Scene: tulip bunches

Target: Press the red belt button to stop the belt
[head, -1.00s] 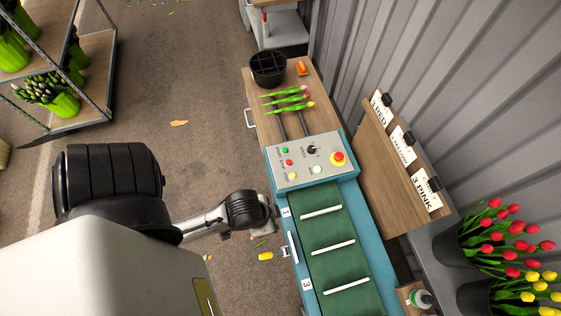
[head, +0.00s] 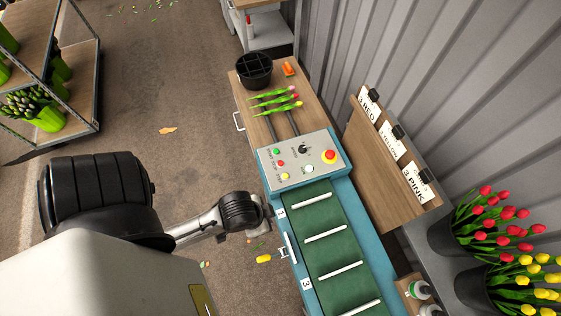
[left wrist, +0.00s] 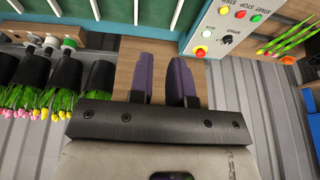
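The grey control panel (head: 300,176) stands at the far end of the green belt (head: 328,247). It carries a small red button (head: 281,163) between a green and a yellow one, and a larger red mushroom button (head: 329,156) on a yellow base. In the left wrist view the small red button (left wrist: 240,14) is at the upper right and the mushroom button (left wrist: 200,51) is lower. My left gripper (left wrist: 161,60) is empty, its purple fingers apart with a narrow gap, touching no button. In the head view my arm hides its fingers beside the belt's near left edge. My right gripper is not visible.
Tulips (head: 275,102) and a black pot (head: 254,70) are on the wooden table beyond the panel. A wooden card board (head: 366,165) stands right of the belt. Buckets of tulips (head: 500,220) stand at the right.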

